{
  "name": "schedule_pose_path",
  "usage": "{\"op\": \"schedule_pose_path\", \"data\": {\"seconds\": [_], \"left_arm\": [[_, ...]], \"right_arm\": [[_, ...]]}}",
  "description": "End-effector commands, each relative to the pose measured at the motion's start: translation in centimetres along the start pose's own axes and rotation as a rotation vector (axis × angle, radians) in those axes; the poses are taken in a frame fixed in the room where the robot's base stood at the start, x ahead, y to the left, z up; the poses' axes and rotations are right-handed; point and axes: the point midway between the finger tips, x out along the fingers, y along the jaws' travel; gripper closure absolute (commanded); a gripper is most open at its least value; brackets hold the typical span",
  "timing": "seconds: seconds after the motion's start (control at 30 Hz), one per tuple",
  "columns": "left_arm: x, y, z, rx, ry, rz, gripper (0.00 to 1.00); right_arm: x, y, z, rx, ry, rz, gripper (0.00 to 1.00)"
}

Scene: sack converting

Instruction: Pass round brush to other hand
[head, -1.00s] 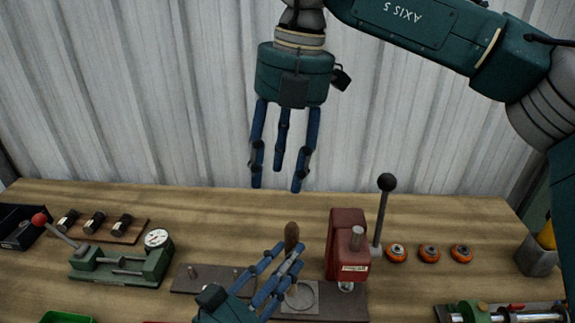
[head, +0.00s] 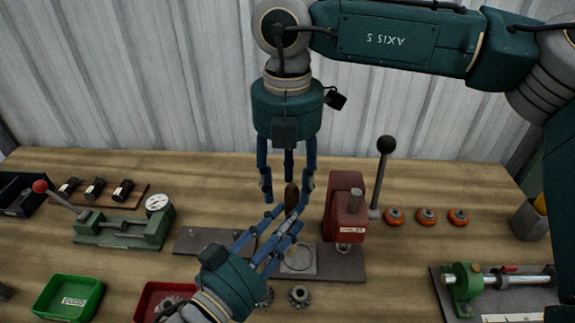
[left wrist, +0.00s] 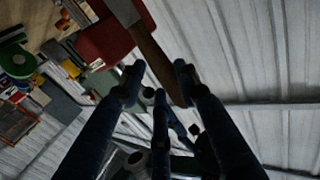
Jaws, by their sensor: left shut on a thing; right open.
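The round brush shows in the head view as a brown wooden handle (head: 291,196) standing up from my left gripper (head: 284,226). In the left wrist view the handle (left wrist: 158,65) runs between the fingertips, with a paler part at the top edge. My right gripper (head: 287,188) comes down from above, open, its fingers pointing down around the top of the handle. I cannot tell whether they touch it.
A red press (head: 345,212) with a black-knobbed lever stands just right of the grippers. A green clamp fixture (head: 120,230) is at left. Green (head: 67,297) and red (head: 150,297) bins lie at the front. Orange rollers (head: 427,216) sit at right.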

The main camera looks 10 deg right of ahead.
Motion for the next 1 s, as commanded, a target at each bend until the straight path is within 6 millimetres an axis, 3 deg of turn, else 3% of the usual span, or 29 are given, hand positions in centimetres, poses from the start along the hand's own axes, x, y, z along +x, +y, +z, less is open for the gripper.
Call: {"op": "schedule_pose_path", "data": {"seconds": [0.33, 0.53, 0.67, 0.7, 0.77, 1.0], "left_arm": [[0.0, 0.0, -0.05, 0.0, 0.001, 0.0, 0.94], [0.0, 0.01, -0.04, 0.0, 0.001, 0.0, 0.94], [0.0, 0.03, -0.04, 0.0, 0.001, 0.001, 0.94], [0.0, 0.04, -0.05, 0.0, 0.001, 0.001, 0.6], [0.0, 0.04, -0.05, 0.0, 0.001, 0.001, 0.48], [-0.01, 0.04, -0.09, 0.0, 0.002, 0.001, 0.46]], "right_arm": [[0.46, -0.02, -0.01, 0.0, 0.0, 0.0, 0.56], [0.44, 0.0, -0.01, 0.0, 0.001, 0.0, 0.94], [0.42, 0.02, -0.02, 0.0, 0.001, 0.001, 0.98], [0.4, 0.03, -0.02, 0.0, 0.001, 0.001, 0.98], [0.4, 0.03, -0.02, 0.0, 0.001, 0.001, 1.0], [0.42, 0.01, 0.01, 0.0, 0.0, 0.0, 1.0]]}}
